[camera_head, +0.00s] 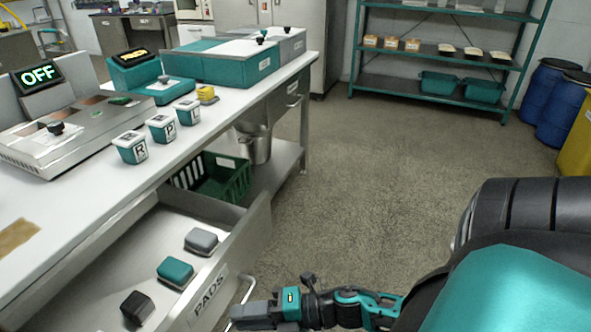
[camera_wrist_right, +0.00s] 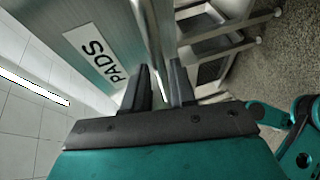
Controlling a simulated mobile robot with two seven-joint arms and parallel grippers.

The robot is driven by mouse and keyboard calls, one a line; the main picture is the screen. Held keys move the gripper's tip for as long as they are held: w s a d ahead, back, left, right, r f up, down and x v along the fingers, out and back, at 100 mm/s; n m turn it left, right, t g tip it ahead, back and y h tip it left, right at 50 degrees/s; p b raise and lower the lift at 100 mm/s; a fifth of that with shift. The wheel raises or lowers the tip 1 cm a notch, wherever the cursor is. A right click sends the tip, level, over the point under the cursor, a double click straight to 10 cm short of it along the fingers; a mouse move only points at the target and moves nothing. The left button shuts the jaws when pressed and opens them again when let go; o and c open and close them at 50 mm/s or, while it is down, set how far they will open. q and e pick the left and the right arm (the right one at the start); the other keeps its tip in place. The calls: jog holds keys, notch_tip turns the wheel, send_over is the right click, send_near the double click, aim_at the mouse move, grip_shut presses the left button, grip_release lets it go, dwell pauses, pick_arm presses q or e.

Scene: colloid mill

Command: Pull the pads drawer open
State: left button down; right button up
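The pads drawer (camera_head: 240,252), a metal drawer labelled PADS, stands pulled out from under the long bench at the lower left. A grey pad (camera_head: 201,241), a teal pad (camera_head: 175,271) and a black pad (camera_head: 137,307) lie in it. My right gripper (camera_head: 238,316) is at the drawer's front, its fingers on either side of the bar handle (camera_head: 246,288). In the right wrist view the gripper (camera_wrist_right: 161,88) has its fingers close together around the handle (camera_wrist_right: 150,40), beside the PADS label (camera_wrist_right: 95,55). My left gripper is not in view.
The bench top (camera_head: 215,122) holds a machine with an OFF display (camera_head: 37,76), several small lettered tubs and teal boxes. A green crate (camera_head: 222,178) and a steel pot (camera_head: 255,147) stand on the lower shelf. The floor (camera_head: 350,190) right of the drawer is clear.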

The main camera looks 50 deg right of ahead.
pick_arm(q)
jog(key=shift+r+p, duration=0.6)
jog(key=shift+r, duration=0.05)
pick_arm(e)
jog(key=v, duration=1)
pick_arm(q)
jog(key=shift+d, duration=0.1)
